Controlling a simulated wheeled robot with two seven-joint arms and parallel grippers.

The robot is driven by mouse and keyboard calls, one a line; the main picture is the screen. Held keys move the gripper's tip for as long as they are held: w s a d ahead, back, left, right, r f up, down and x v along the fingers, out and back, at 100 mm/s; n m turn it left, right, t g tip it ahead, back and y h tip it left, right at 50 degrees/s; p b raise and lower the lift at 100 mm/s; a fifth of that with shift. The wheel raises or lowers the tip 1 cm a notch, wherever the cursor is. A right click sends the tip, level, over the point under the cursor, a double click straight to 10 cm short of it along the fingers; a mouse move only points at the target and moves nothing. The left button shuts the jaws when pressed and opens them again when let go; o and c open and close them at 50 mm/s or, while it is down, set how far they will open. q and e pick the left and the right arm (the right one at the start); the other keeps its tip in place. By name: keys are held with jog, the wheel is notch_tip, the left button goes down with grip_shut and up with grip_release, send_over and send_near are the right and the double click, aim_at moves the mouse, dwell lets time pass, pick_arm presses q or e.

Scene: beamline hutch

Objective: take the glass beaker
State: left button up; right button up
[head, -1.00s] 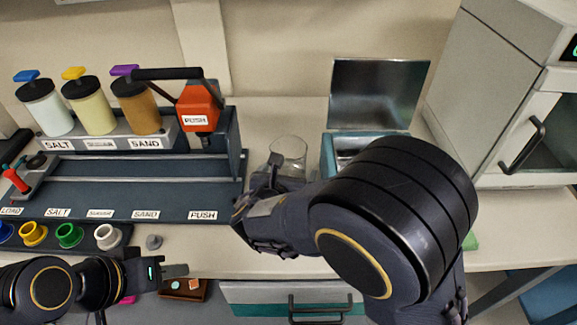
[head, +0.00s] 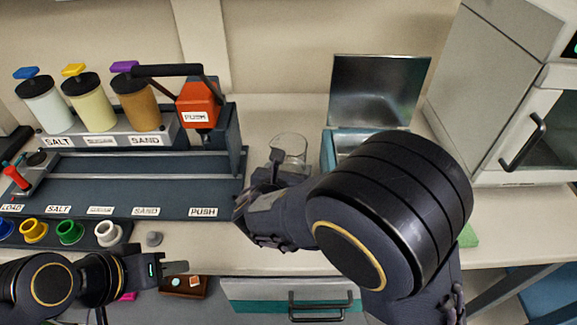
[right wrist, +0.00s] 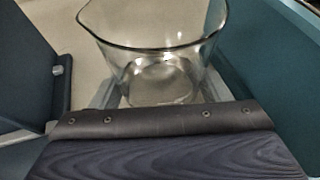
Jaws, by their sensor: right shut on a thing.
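The clear glass beaker (head: 290,148) is on the bench between the dark dispenser rack and the open metal box in the head view. In the right wrist view the beaker (right wrist: 155,65) fills the upper middle, upright, its rim toward the top. My right gripper (right wrist: 160,95) is shut on the beaker, with a grey finger at each side of it. In the head view my right arm hides most of the gripper and the beaker's lower part. I cannot tell whether its base touches the bench. My left gripper (head: 176,267) is at the bench's front edge; its opening is unclear.
The dispenser rack (head: 120,190), with several bottles and an orange push head (head: 197,105), stands left of the beaker. The open-lidded metal box (head: 330,150) is close on its right. A grey cabinet (head: 490,90) stands farther right. Coloured cups line the rack's front.

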jog(key=shift+r, duration=0.25)
